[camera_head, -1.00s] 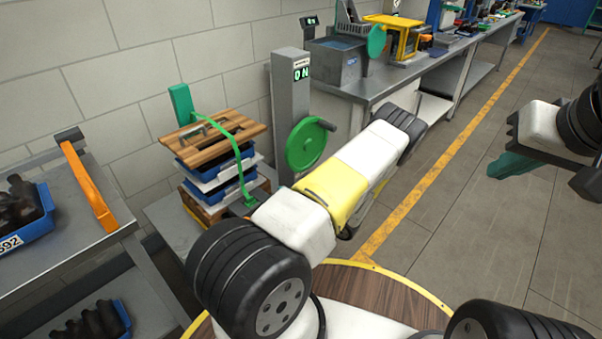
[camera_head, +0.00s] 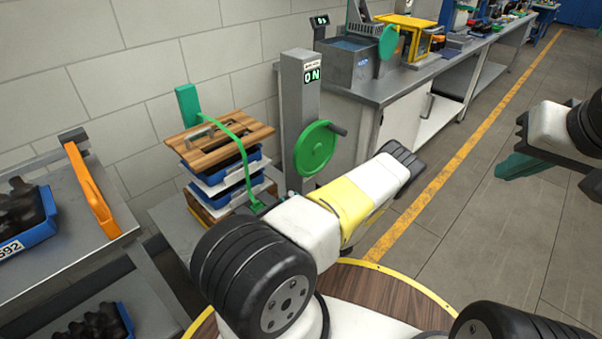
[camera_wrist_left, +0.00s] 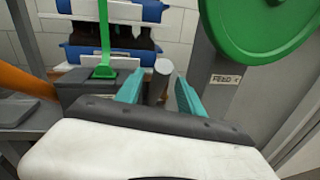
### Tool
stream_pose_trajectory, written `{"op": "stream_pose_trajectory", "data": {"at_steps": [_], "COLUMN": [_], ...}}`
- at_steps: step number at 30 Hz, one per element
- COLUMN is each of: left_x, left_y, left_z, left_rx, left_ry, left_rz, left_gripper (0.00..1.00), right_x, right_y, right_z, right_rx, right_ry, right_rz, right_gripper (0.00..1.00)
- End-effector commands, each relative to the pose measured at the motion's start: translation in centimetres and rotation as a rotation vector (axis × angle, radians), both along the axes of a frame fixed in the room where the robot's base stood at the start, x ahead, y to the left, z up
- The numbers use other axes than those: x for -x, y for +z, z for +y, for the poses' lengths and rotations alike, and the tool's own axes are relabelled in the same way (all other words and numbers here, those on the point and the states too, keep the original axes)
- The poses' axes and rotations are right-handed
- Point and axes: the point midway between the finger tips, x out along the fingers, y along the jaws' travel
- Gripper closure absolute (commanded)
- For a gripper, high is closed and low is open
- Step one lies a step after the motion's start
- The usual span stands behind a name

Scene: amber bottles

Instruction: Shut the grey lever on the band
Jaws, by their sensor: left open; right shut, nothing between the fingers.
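A green band (camera_head: 237,143) runs from a green upright (camera_head: 188,104) over a wooden board (camera_head: 215,146) on a stack of blue trays, then down the front. In the left wrist view, the band (camera_wrist_left: 104,40) ends at a dark grey block (camera_wrist_left: 90,87). Beside it stands a short grey cylinder (camera_wrist_left: 163,68), which looks like the grey lever. My left gripper (camera_wrist_left: 158,90) is open, with its teal fingertips either side of the cylinder's line; contact cannot be told. My own arm hides this gripper in the head view. My right gripper (camera_head: 508,170) is shut and empty, over the floor.
A grey post (camera_head: 296,95) showing "ON" carries a green handwheel (camera_head: 315,148) close right of the stack. A bench with an orange bar (camera_head: 93,190) stands left. Floor at right is open.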

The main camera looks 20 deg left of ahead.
Motion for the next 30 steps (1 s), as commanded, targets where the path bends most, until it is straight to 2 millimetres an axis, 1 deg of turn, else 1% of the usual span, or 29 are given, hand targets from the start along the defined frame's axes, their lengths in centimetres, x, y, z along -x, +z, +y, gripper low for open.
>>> {"op": "stream_pose_trajectory", "data": {"at_steps": [1,3,9,13,20,21,23,27,28,30], "left_x": [-0.5,-1.1,-2.4,-2.8,-2.8,-2.8,-2.8,-2.8,-2.8,-2.8], "left_y": [0.0,0.1,0.1,0.0,0.1,0.1,0.1,0.1,0.1,0.1], "left_z": [0.9,1.9,4.0,4.6,4.6,4.6,4.6,4.6,4.6,4.6], "left_rx": [0.0,-0.001,-0.001,0.0,0.0,-0.001,-0.001,-0.001,-0.001,-0.001], "left_ry": [0.003,0.004,0.002,0.002,0.001,0.001,0.001,0.001,0.001,0.001], "left_rz": [-0.002,-0.002,-0.001,-0.001,-0.001,-0.001,-0.001,-0.001,-0.001,-0.001], "left_gripper": [0.55,0.55,0.55,0.55,0.55,0.59,0.71,0.98,1.0,1.0], "right_x": [0.0,0.0,0.0,0.0,0.0,0.0,0.0,0.0,0.0,0.0], "right_y": [0.0,0.0,0.0,0.0,0.0,0.0,0.0,0.0,0.0,0.0], "right_z": [0.0,0.0,0.0,0.0,0.0,0.0,0.0,0.0,0.0,0.0], "right_rx": [0.0,0.0,0.0,0.0,0.0,0.0,0.0,0.0,0.0,0.0], "right_ry": [0.0,0.0,0.0,0.0,0.0,0.0,0.0,0.0,0.0,0.0], "right_rz": [0.0,0.0,0.0,0.0,0.0,0.0,0.0,0.0,0.0,0.0], "right_gripper": [1.0,1.0,1.0,1.0,1.0,1.0,1.0,1.0,1.0,1.0]}}
